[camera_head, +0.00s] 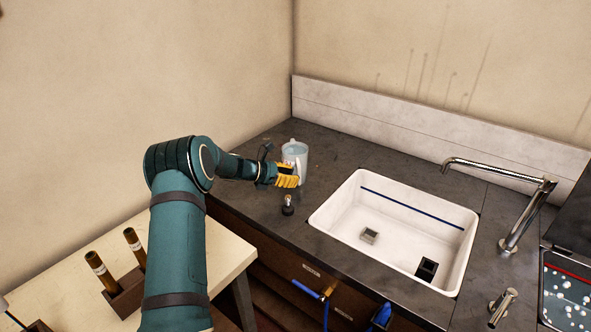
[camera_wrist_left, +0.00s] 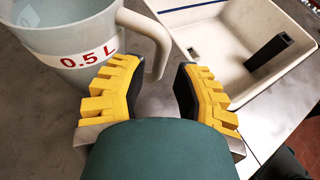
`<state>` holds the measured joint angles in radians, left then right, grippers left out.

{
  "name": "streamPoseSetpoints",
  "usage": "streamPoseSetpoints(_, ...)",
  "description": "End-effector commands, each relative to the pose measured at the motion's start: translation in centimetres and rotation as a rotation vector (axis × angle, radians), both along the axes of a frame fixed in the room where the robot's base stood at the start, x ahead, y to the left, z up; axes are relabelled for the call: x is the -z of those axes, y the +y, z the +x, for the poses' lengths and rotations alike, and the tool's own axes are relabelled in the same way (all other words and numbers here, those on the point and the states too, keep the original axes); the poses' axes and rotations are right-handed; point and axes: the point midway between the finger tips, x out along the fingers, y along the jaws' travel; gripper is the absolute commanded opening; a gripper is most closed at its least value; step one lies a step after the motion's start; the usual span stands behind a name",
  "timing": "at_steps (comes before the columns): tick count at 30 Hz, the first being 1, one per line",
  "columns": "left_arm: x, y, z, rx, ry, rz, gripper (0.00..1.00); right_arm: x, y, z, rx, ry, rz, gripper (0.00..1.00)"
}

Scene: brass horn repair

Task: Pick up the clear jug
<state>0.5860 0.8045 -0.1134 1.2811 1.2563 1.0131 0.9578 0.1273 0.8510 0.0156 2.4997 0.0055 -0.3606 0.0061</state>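The clear jug (camera_head: 295,152) stands upright on the dark counter, left of the sink. In the left wrist view the jug (camera_wrist_left: 70,32) shows a white band with red "0.5 L" and a pale looped handle (camera_wrist_left: 157,45) on its right. My left gripper (camera_head: 286,180) is at the jug's near side. In the wrist view the left gripper (camera_wrist_left: 158,72) is open, with yellow ridged fingers spread apart. The handle lies ahead of the gap between them, and neither finger is clearly gripping it. The head view partly hides the jug's lower front behind my fingers. My right gripper is not in view.
A white sink (camera_head: 335,222) with dark and grey blocks inside lies right of the jug. A small dark-based object (camera_head: 288,208) stands near the counter's front edge.

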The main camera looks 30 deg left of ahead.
Motion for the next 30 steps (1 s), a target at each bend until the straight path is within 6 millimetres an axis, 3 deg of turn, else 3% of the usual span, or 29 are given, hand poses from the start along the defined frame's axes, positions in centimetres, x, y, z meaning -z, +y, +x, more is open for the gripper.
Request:
streamPoseSetpoints(6, 1.4, -1.7, 2.1, 0.001, -0.001, 0.000, 0.29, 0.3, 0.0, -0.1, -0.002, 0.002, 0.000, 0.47)
streamPoseSetpoints(14, 1.4, -1.7, 2.3, -0.001, -0.001, 0.001, 0.29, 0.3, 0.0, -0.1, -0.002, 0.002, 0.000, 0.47)
streamPoseSetpoints(16, 1.4, -1.7, 2.3, -0.001, -0.001, 0.001, 0.04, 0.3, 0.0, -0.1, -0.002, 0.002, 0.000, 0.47)
streamPoseSetpoints(17, 1.4, -1.7, 2.3, -0.001, -0.001, 0.001, 0.00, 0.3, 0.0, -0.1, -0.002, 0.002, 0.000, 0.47)
streamPoseSetpoints(30, 1.2, -1.8, 2.4, 0.001, -0.005, 0.001, 0.00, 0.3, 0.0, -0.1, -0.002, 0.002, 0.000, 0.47)
